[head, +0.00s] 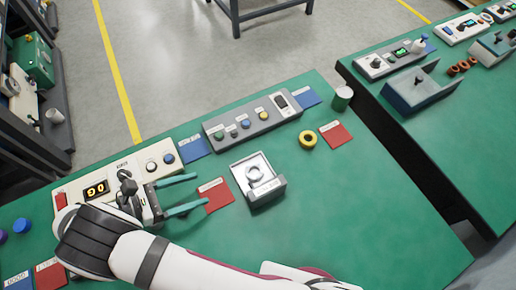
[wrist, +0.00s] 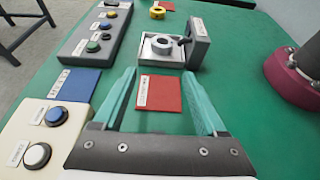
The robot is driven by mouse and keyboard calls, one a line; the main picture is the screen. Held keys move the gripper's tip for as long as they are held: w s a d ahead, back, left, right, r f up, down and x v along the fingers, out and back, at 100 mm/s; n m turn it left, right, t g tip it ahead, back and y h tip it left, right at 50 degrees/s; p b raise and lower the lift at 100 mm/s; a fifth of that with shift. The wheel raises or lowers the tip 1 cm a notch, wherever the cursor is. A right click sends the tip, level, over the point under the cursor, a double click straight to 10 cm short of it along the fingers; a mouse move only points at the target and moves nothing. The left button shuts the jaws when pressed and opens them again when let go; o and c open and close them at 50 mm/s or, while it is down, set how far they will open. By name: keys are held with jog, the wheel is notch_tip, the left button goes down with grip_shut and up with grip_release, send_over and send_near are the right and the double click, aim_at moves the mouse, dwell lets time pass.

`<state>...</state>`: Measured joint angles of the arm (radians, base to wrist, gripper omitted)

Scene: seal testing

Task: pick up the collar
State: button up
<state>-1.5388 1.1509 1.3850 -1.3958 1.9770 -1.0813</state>
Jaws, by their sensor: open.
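Two ring shapes could be the collar, and I cannot tell which it is. A grey ring (head: 254,174) sits in a silver square fixture (head: 267,197) with a raised side; it also shows in the wrist view (wrist: 162,44). A yellow ring (head: 308,139) lies flat on the green bench beyond the fixture, and it shows at the top of the wrist view (wrist: 157,12). My gripper (head: 200,189) has its two teal fingers apart with nothing between them. It is left of the fixture in the head view, pointing towards it, over or near a red card (head: 215,194).
A grey button panel (head: 252,115) stands behind the fixture. A cream panel with a display (head: 97,190) is near my gripper. Blue (head: 195,147) and red (head: 335,134) cards lie flat, and a white-and-green cup (head: 343,98) stands at the back. The bench right of the fixture is clear.

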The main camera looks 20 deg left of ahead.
aim_at(247, 175)
jog(key=x, duration=1.5)
jog(key=shift+s+d+r, duration=0.1)
jog(key=shift+d, duration=0.1)
grip_shut()
